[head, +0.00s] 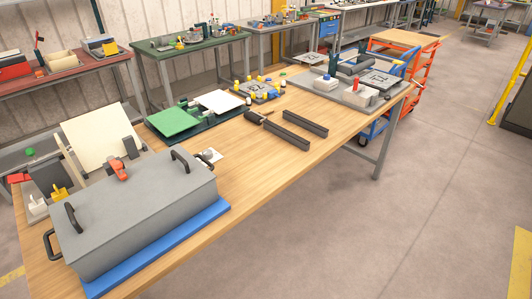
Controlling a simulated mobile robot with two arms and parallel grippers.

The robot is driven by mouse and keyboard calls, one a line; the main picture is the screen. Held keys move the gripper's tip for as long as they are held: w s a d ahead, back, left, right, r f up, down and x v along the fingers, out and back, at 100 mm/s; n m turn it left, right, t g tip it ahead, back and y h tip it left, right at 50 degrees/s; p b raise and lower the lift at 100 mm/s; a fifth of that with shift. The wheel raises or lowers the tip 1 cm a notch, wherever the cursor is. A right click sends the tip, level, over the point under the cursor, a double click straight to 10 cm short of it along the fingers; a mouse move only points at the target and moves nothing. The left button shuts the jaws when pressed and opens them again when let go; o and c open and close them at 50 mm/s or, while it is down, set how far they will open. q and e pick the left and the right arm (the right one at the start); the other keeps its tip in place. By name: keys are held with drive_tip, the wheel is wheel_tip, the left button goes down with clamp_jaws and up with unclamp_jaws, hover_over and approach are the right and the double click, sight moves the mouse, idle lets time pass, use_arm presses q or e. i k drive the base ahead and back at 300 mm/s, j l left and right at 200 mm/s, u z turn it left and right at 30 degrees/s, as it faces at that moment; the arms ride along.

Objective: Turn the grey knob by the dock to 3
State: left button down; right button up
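A small grey round part that looks like a knob (206,158) shows beside a white plate (217,155) on the wooden table, just behind the right end of a large grey box. The box hides part of it, and its pointer and any numbers are too small to read. I cannot tell for sure which thing is the dock. The grey box (140,215) has black handles and sits on a blue base (212,218) at the table's near left. Neither of my grippers is in view.
The wooden table (245,185) has clear room right of the box. Two dark bars (287,136), a green panel (175,122) and a tray of yellow-and-white parts (258,90) lie farther back. An orange cart (405,65) stands beyond. The floor at right is free.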

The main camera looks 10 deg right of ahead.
sight(207, 154)
drive_tip(key=k+j+z, duration=0.15)
drive_tip(key=z, duration=0.35)
drive_tip(key=k+j+z, duration=0.1)
drive_tip(key=z, duration=0.4)
drive_tip(key=k, duration=0.05)
